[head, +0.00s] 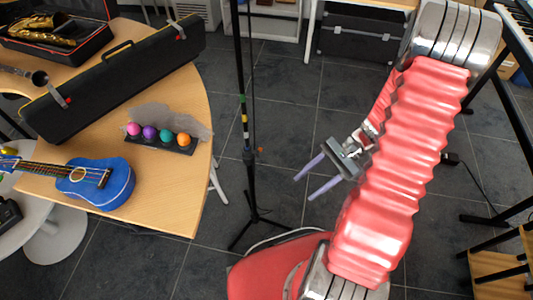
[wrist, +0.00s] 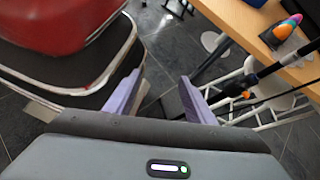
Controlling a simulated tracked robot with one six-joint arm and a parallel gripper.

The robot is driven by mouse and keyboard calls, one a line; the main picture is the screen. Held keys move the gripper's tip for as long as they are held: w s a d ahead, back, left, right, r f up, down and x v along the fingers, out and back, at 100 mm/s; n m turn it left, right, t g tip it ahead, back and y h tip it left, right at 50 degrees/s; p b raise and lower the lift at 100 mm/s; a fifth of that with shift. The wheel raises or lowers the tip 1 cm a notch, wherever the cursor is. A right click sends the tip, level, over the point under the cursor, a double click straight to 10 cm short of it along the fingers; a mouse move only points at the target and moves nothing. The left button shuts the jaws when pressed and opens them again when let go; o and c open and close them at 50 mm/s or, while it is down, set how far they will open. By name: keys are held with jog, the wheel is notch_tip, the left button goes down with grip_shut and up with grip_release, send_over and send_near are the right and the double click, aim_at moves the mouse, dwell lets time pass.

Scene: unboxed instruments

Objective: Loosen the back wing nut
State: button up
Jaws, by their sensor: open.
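No wing nut can be made out for certain in either view. Whether this is a wing nut, or the back one, I cannot tell. My gripper (head: 303,188) is open and empty, right of the stand and apart from it. Its two purple fingers also show in the wrist view (wrist: 161,76).
A wooden table (head: 185,215) at the left bears a blue ukulele (head: 100,184), a long black case (head: 120,75) and several coloured egg shapes (head: 150,132). A piano keyboard (head: 518,22) is at the upper right. Bare tiled floor lies between stand and arm.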

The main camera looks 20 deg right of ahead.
jog(key=w+d+f+m+t+y, duration=0.1)
jog(key=w+f+m+t+y, duration=0.4)
jog(key=f+m+t, duration=0.15)
jog(key=w+d+r+m+t, duration=0.2)
jog(key=w+d+m+t, duration=0.1)
jog(key=w, duration=0.2)
jog(key=shift+w+r, duration=0.15)
jog(key=shift+r, duration=0.05)
jog(key=shift+a, duration=0.15)
jog(key=x, duration=1.3)
jog(key=shift+w+a+r, duration=0.25)
jog(key=shift+w+r, duration=0.05)
jog(key=shift+r, duration=0.05)
jog(key=shift+c, duration=0.7)
jog(key=c, duration=0.9)
